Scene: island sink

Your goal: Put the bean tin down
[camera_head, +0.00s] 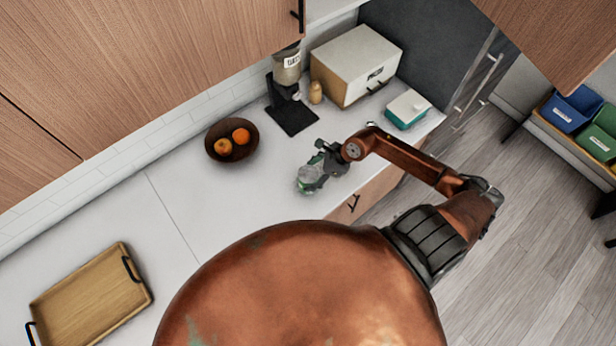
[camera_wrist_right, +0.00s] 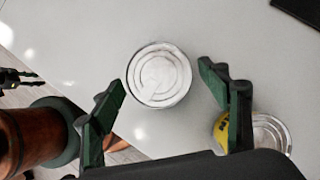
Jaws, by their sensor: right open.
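My right gripper (camera_head: 312,176) is open over the white counter, right of the fruit bowl in the head view. In the right wrist view a tin with a round silver lid (camera_wrist_right: 159,75) shows between the spread fingers of the gripper (camera_wrist_right: 163,78), with gaps on both sides. It appears to stand upright on the counter; its label is hidden. A second tin with a yellow label (camera_wrist_right: 221,132) is partly hidden behind the right finger. I cannot tell from the labels which one is the bean tin.
A dark bowl with oranges (camera_head: 211,150), a coffee grinder (camera_head: 285,85), a bread box (camera_head: 350,62) and a white-and-teal box (camera_head: 408,108) stand along the back. A wooden tray (camera_head: 85,295) lies at left. The counter (camera_head: 200,195) between is clear.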

